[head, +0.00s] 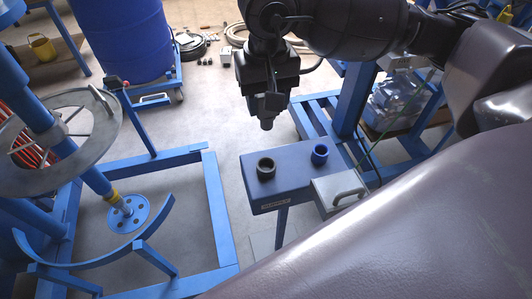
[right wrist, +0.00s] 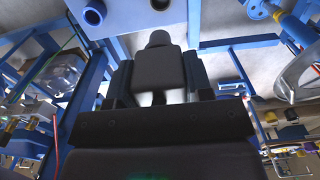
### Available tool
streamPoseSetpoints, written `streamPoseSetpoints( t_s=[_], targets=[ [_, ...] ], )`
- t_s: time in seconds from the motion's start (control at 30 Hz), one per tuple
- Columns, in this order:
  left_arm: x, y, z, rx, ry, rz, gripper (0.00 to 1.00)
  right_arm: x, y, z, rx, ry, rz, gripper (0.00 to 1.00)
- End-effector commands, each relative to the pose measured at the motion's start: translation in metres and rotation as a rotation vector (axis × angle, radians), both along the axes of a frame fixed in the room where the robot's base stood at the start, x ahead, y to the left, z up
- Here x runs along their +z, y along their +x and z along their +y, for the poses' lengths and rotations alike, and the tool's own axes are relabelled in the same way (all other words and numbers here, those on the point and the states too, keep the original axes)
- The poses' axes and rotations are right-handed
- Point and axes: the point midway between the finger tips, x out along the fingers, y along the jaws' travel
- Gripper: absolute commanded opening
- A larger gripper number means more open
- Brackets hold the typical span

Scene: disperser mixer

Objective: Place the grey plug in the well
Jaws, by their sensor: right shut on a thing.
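My right gripper (head: 267,103) comes in from the top of the head view, pointing down. It is shut on the grey plug (head: 266,122), whose lower end sticks out below the fingers. In the right wrist view the plug (right wrist: 160,40) shows past the fingertips, behind the dark block between the fingers. The plug hangs in the air above the far edge of the blue box. A dark round well (head: 266,169) and a blue round well (head: 320,154) stand on the box top, both appearing empty. The plug is apart from both. My left gripper is not in view.
The blue box (head: 288,186) on a post carries a label on its front. A metal box with a handle (head: 339,193) adjoins it at the right. The disperser mixer with its round disc (head: 128,212) and blue floor frame is at left. A blue drum (head: 117,40) stands behind.

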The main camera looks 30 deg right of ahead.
Motion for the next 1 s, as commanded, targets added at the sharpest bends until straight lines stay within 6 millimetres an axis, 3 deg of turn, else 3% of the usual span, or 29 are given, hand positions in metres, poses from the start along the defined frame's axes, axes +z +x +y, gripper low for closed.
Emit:
streamPoseSetpoints(
  t_s=[0.4, 0.77, 1.0],
  targets=[
    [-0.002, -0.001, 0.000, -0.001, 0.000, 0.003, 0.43, -0.088, -0.001, 0.000, -0.002, 0.002, 0.004, 0.16],
    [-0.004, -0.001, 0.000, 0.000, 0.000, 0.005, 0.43, -0.114, 0.000, 0.000, -0.002, 0.001, 0.002, 0.16],
    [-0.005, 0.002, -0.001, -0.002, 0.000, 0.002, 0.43, -0.145, 0.000, 0.000, -0.002, 0.001, 0.001, 0.16]
  ],
)
